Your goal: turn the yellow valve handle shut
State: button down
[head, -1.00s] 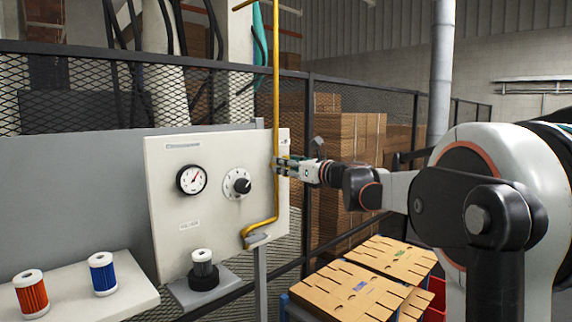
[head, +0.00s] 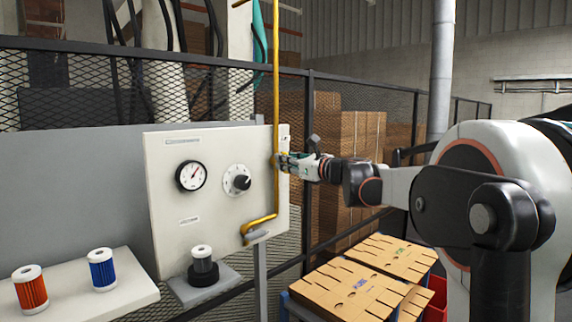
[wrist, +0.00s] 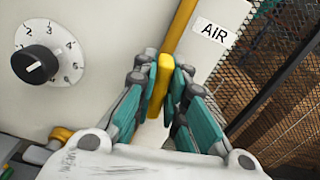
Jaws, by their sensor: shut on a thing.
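The yellow valve handle (wrist: 162,84) shows in the wrist view between the two fingertips, just in front of the yellow pipe and near the AIR label (wrist: 214,31). My gripper (wrist: 160,76) is shut on it, with a teal-padded finger on each side. In the head view my gripper (head: 279,161) is at the right part of the pale panel (head: 215,210), beside the vertical yellow pipe (head: 276,90). There the handle is too small and covered to make out. The handle looks roughly in line with the pipe in the wrist view.
The panel carries a gauge (head: 191,176) and a black selector knob (head: 237,180). Flat cardboard (head: 360,285) lies at lower right. Mesh fence stands behind.

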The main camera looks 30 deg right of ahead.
jog(key=n+b, duration=0.1)
jog(key=n, duration=0.3)
jog(key=shift+a+f+b, duration=0.1)
jog(key=shift+b, duration=0.25)
jog(key=n+b, duration=0.1)
jog(key=n, duration=0.3)
jog(key=shift+a, duration=0.1)
jog(key=n+b, duration=0.1)
jog(key=n, duration=0.3)
jog(key=shift+s+f+n, duration=0.1)
jog(key=shift+f+n, duration=0.05)
jog(key=shift+n, duration=0.15)
jog(key=shift+f+n+b, duration=0.1)
jog(key=shift+n+b, duration=0.3)
jog(key=shift+n, duration=1.2)
jog(key=shift+a+n, duration=0.1)
jog(key=shift+n, duration=0.2)
jog(key=c, duration=1.6)
grip_release()
